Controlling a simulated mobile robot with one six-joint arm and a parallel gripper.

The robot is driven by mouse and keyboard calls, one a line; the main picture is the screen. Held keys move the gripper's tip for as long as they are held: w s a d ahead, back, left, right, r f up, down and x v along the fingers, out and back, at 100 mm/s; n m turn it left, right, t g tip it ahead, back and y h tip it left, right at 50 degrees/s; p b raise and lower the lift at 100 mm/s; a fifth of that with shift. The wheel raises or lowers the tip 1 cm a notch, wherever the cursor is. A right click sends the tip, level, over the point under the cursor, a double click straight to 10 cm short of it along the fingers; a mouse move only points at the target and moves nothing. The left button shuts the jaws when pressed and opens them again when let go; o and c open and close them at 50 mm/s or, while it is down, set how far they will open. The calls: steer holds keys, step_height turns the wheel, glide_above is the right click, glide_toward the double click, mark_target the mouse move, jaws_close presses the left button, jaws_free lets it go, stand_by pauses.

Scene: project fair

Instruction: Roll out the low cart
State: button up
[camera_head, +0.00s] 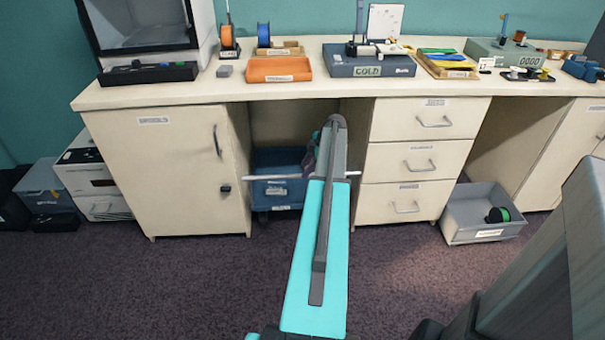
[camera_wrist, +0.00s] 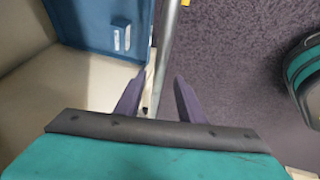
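The low cart (camera_head: 277,163) is a blue box in the knee space under the bench, between the left cabinet and the drawer unit. A pale horizontal handle bar (camera_head: 256,177) runs across its front. In the wrist view the blue cart wall (camera_wrist: 95,28) is at upper left, and the grey bar (camera_wrist: 168,45) runs down from the top. My gripper (camera_wrist: 160,84) is open, its two dark purple fingers on either side of the bar with gaps visible. Whether either finger touches the bar is unclear. In the head view my arm hides most of the gripper and the cart's right part.
The cabinet (camera_head: 178,175) and the drawer unit (camera_head: 410,165) flank the cart closely. A grey bin (camera_head: 460,232) with a green spool stands on the floor at right. The carpet (camera_head: 190,285) before the cart is free apart from my arm above it.

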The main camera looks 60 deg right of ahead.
steer(key=shift+x, duration=1.85)
jaws_close()
steer(key=shift+a, duration=0.25)
